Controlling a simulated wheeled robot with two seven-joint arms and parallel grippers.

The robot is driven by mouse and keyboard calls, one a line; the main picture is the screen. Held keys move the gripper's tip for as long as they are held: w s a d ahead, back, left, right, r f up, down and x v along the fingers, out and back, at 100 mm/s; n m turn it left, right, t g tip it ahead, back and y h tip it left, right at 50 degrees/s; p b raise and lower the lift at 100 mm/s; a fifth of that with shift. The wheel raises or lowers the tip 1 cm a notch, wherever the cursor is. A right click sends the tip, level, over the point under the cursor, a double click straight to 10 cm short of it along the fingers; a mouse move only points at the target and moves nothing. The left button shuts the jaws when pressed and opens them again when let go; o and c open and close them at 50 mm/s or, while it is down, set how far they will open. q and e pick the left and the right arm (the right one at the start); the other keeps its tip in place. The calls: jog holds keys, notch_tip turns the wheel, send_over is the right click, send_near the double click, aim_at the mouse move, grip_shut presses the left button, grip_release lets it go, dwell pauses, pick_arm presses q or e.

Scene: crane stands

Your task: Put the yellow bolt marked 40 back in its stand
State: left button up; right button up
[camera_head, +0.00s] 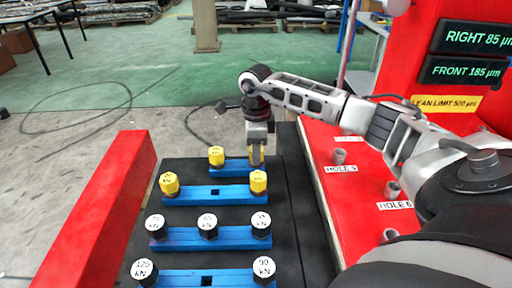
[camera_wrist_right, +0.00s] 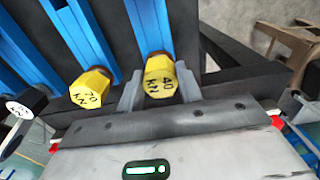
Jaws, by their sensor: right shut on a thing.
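The yellow bolt marked 40 (camera_wrist_right: 160,80) is between the fingers of my right gripper (camera_wrist_right: 160,92) in the wrist view. In the head view the right gripper (camera_head: 257,157) is shut on it at the right end of the farthest blue stand (camera_head: 233,168), and fingers hide most of the bolt. Its shank points toward that stand; I cannot tell whether it is seated or just above. Another yellow bolt (camera_head: 216,156) stands at the left end of the same stand. My left gripper is not in view.
The second blue stand (camera_head: 190,195) holds two yellow bolts around an empty middle hole; its right bolt (camera_wrist_right: 90,88) is close beside my gripper. Nearer stands hold black bolts with white tops. A red beam (camera_head: 100,215) lies left, a red panel with labelled holes (camera_head: 345,205) right.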

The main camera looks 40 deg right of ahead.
jog(key=o, duration=1.1)
jog(key=shift+r+p, duration=2.05)
jog(key=shift+r, duration=0.5)
